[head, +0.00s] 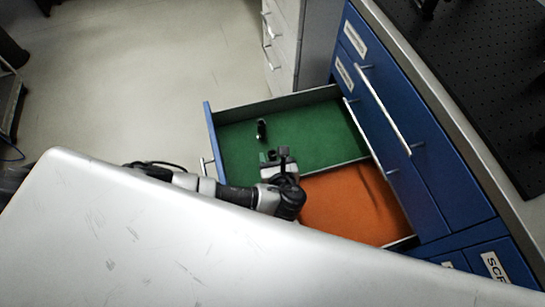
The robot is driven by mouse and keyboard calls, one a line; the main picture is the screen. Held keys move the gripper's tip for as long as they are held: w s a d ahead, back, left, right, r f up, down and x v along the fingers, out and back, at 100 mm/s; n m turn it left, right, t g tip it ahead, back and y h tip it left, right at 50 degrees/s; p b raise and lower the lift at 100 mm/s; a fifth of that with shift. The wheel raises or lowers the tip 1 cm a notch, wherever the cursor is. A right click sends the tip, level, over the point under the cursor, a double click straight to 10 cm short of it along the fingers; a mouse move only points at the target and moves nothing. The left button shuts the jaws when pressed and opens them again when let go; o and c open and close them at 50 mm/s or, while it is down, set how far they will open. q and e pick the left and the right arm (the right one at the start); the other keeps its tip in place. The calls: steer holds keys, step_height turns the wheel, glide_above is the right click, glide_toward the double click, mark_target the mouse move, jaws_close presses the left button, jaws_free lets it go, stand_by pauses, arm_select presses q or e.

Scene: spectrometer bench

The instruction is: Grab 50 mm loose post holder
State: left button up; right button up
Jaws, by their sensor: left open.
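A small black post holder (261,130) is in the green-lined compartment (312,123) of the open blue drawer, towards its left end. It is small, and its finer details cannot be told. My left gripper (272,156) is over the drawer, near the border of the green and orange compartments. It is open, a little below and to the right of the post holder in the picture and apart from it. My right gripper is out of view.
The orange-lined compartment (350,205) looks empty. The blue cabinet (420,150), with long handles, stands at right under a black perforated bench top (480,80). A grey drawer unit (306,45) stands behind. A large pale surface (180,245) covers the lower foreground.

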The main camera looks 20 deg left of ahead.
mark_target(272, 150)
arm_select(q)
steer(key=b+x, duration=0.1)
steer(key=x, duration=0.4)
steer(key=shift+s+f, duration=0.1)
steer(key=shift+f, duration=0.05)
steer(key=shift+d, duration=0.1)
steer(key=c, duration=1)
